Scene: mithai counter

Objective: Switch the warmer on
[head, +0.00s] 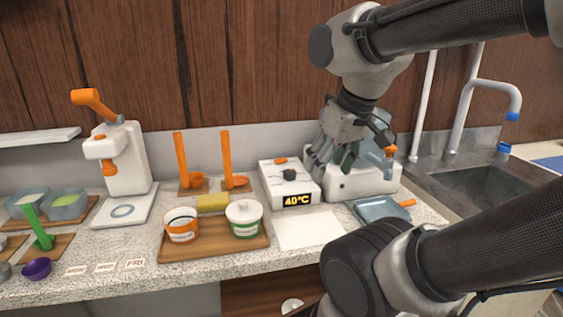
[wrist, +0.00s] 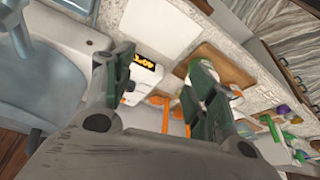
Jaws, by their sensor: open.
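A white box (head: 287,183) with a lit amber "40°C" display stands on the counter, a dark piece and an orange piece on its top. A wider white appliance (head: 365,185) stands just right of it, with a small round mark on its front and a blue-grey vessel (head: 373,155) on top. I cannot tell for certain which one is the warmer. My gripper (head: 338,158) is open and empty, pointing down in front of the appliance's left part and hiding some of it. In the wrist view the box's display (wrist: 147,65) shows between the open fingers (wrist: 158,85).
A white sheet (head: 308,229) lies before the box. A blue-grey tray (head: 383,210) with an orange handle lies right of it. A wooden board (head: 213,250) with two tubs and a sponge is at left. The sink (head: 480,185) and tap are at right.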

